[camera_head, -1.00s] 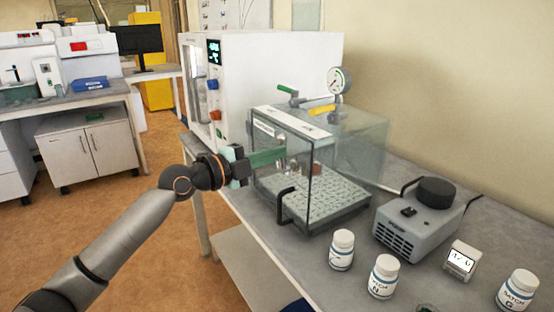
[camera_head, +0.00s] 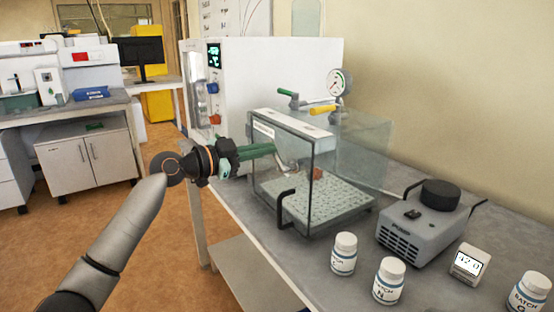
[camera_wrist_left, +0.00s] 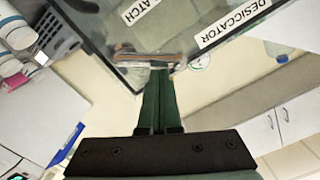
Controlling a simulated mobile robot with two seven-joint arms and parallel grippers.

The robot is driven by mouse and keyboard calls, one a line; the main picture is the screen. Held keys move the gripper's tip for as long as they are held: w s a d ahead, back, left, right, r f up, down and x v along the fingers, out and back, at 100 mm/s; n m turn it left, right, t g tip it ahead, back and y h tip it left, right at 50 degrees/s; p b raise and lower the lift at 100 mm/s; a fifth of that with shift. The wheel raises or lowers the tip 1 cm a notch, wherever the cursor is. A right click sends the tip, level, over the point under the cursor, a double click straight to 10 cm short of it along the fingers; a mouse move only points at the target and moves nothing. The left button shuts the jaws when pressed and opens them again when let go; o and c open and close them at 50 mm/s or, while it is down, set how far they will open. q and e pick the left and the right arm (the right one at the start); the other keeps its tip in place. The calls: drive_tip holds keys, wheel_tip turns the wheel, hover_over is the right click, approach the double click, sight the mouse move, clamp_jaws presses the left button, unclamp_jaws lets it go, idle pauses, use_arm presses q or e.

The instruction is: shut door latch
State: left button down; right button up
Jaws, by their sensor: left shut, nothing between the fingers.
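The desiccator is a clear box with a white labelled top strip (camera_head: 290,123) on the bench. Its front pane carries a black handle (camera_head: 286,208). A small metal latch piece (camera_head: 288,166) shows at the box's left side in the head view. In the wrist view the latch bar (camera_wrist_left: 143,60) lies across the fingertips, under labels reading "LATCH" and "DESICCATOR" (camera_wrist_left: 233,22). My left gripper (camera_head: 272,149), with green fingers, is shut and empty, its tips at the latch. I cannot tell whether they touch it. My right gripper is not in view.
A pump (camera_head: 425,228), several white bottles (camera_head: 343,254) and a small display (camera_head: 468,264) stand on the bench at the right. A gauge (camera_head: 338,82) and valve handles rise behind the box top. A white oven (camera_head: 280,75) stands behind. Left of the bench is open floor.

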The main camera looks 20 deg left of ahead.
use_arm(q)
drive_tip(key=shift+w+a+f+n, duration=0.25)
drive_tip(key=shift+f+n, duration=0.15)
drive_tip(key=shift+n, duration=0.6)
drive_tip(key=shift+w+a+f+n, duration=0.15)
drive_tip(key=shift+a+f+n, duration=0.25)
drive_tip(key=shift+n, duration=0.6)
drive_tip(key=shift+w+a+f+n, duration=0.2)
drive_tip(key=shift+f+n, duration=0.25)
drive_tip(key=shift+n, duration=0.55)
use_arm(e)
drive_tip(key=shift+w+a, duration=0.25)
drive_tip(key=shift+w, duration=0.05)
use_arm(q)
drive_tip(key=shift+d, duration=0.1)
